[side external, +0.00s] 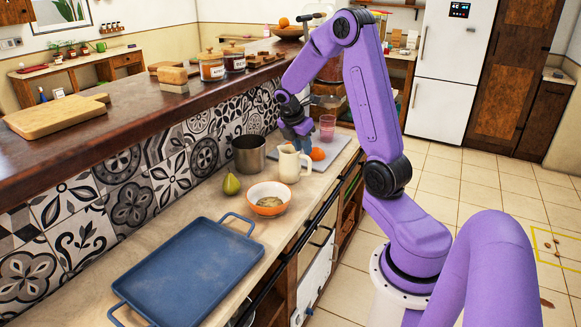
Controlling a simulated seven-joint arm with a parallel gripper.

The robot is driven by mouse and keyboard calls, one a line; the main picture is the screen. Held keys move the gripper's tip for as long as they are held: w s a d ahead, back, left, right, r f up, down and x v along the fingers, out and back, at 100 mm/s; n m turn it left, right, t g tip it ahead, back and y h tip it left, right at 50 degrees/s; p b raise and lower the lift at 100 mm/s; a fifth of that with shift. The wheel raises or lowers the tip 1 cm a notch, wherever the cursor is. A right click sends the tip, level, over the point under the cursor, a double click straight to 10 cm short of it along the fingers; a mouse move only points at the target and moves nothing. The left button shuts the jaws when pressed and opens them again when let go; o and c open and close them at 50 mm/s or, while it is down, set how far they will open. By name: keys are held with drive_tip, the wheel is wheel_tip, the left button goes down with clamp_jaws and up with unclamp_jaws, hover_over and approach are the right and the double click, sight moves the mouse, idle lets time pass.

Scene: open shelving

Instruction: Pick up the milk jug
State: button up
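The milk jug (289,166) is a cream-coloured jug with a handle. It stands upright on the counter, near the corner of a grey board (338,146). My gripper (303,144) points down just behind and above the jug. Its fingertips are small and partly hidden behind the jug's top. I cannot tell whether they touch the jug or whether they are open.
A metal pot (249,155), a green pear (231,184) and an orange bowl (268,200) stand near the jug. An orange fruit (318,154) and a pink glass (327,128) are on its other side. A blue tray (190,270) fills the near counter; a raised wooden shelf (140,105) runs along the left.

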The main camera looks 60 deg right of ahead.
sight(309, 160)
drive_tip(key=x, duration=0.3)
drive_tip(key=shift+d+f, duration=0.1)
drive_tip(key=shift+f, duration=0.25)
drive_tip(key=shift+d+x, duration=0.15)
drive_tip(key=shift+x, duration=1.15)
drive_tip(key=shift+d+x, duration=0.2)
drive_tip(key=shift+x, duration=1.15)
drive_tip(key=shift+s+r, duration=0.1)
drive_tip(key=shift+r, duration=0.1)
clamp_jaws()
